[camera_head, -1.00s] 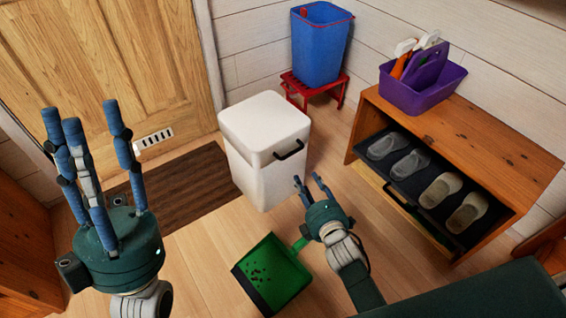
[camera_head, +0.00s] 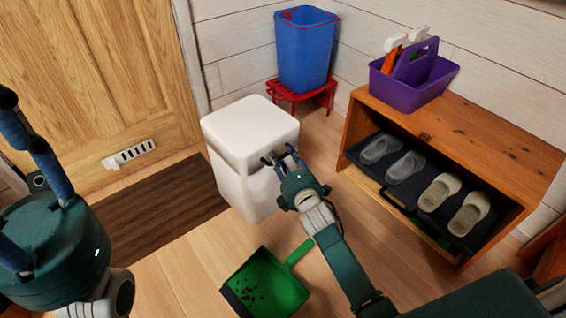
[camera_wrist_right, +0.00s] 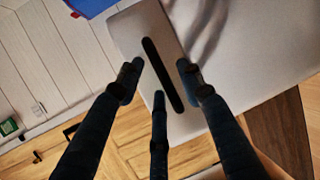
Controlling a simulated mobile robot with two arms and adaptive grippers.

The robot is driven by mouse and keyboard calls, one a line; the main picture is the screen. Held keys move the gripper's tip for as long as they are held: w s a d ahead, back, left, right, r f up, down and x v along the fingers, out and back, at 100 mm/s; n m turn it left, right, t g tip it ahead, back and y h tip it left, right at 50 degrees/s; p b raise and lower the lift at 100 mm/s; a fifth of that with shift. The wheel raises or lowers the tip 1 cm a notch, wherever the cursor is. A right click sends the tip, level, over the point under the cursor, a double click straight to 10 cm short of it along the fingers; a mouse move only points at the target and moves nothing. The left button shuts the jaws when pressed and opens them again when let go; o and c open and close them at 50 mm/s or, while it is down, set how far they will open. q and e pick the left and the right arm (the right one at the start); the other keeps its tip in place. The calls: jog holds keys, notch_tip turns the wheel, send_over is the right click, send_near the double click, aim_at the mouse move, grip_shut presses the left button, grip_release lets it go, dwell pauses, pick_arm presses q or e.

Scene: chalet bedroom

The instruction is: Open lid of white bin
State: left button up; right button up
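The white bin (camera_head: 232,185) stands on the floor in front of the door, its white lid (camera_head: 250,125) down. Its black handle shows in the right wrist view (camera_wrist_right: 163,75); in the head view my right gripper hides it. My right gripper (camera_head: 278,156) is at the handle side of the bin, just below the lid edge. In the right wrist view its fingers (camera_wrist_right: 159,80) are spread, with the handle between their tips; I cannot tell if they touch it. My left gripper (camera_head: 40,150) is at the far left, partly out of frame, fingers extended, open and empty.
A green dustpan (camera_head: 265,283) lies on the floor before the bin. A blue bin (camera_head: 306,55) on a red stool (camera_head: 312,98) stands behind. At right is a wooden shoe cabinet (camera_head: 480,140) with a purple caddy (camera_head: 412,80) on top and its shoe drawer open. A brown mat (camera_head: 165,210) lies left.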

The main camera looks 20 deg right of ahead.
jog(key=shift+w, duration=0.2)
grip_shut()
jog(key=shift+r+p, duration=0.15)
jog(key=shift+p, duration=0.15)
